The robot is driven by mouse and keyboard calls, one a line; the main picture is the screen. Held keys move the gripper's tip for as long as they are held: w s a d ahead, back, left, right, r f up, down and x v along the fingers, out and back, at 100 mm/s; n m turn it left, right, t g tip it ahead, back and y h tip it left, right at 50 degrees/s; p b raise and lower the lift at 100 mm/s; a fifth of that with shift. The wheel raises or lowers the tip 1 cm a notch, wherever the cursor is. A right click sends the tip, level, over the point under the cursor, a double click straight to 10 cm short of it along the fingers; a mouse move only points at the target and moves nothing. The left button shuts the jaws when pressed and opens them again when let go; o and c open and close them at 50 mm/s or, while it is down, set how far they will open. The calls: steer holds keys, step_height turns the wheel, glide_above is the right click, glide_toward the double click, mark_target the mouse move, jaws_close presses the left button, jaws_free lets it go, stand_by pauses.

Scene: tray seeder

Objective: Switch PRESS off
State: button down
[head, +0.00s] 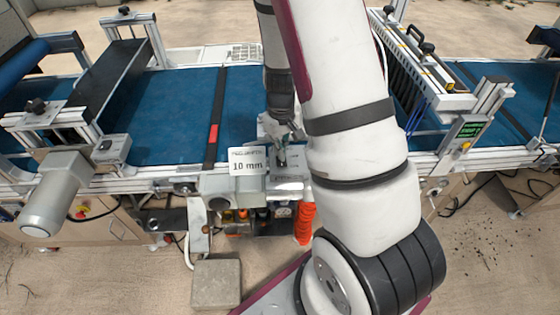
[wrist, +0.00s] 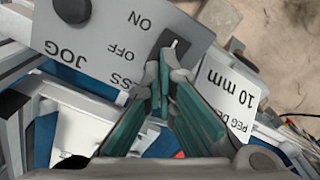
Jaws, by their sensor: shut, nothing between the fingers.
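The PRESS switch (wrist: 174,44) is a small pale lever on a black plate, set in a grey control panel (wrist: 100,35) with ON and OFF lettering that appears upside down in the wrist view. In the head view my gripper (head: 281,150) points down over the panel, which is largely hidden.
A black JOG button (wrist: 72,9) is on the same panel. A white "10 mm" sign (head: 247,163) stands close left of my gripper. The blue conveyor belt (head: 175,110) runs behind, with a grey motor (head: 55,195) at left and an orange coil (head: 304,222) below.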

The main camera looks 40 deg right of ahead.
steer(key=shift+f, duration=0.2)
steer(key=shift+r, duration=0.1)
steer(key=shift+r+p, duration=1.5)
steer(key=shift+r, duration=1.95)
steer(key=s+a+r+t+b, duration=0.1)
steer(key=s+a+r, duration=0.1)
steer(key=a+r, duration=0.5)
steer(key=s+a+r+t, duration=0.15)
steer(key=a+r, duration=0.25)
steer(key=r, duration=0.8)
steer(key=s+a+r+t, duration=0.1)
steer(key=s+a+r, duration=0.1)
steer(key=s+r, duration=0.2)
steer(key=s+a+r+t+b, duration=0.1)
steer(key=s+a+r+t, duration=0.1)
steer(key=s, duration=0.6)
step_height(320, 180, up, 2)
steer(key=shift+s+a+n, duration=0.2)
steer(key=shift+a+n, duration=0.2)
steer(key=shift+a, duration=0.2)
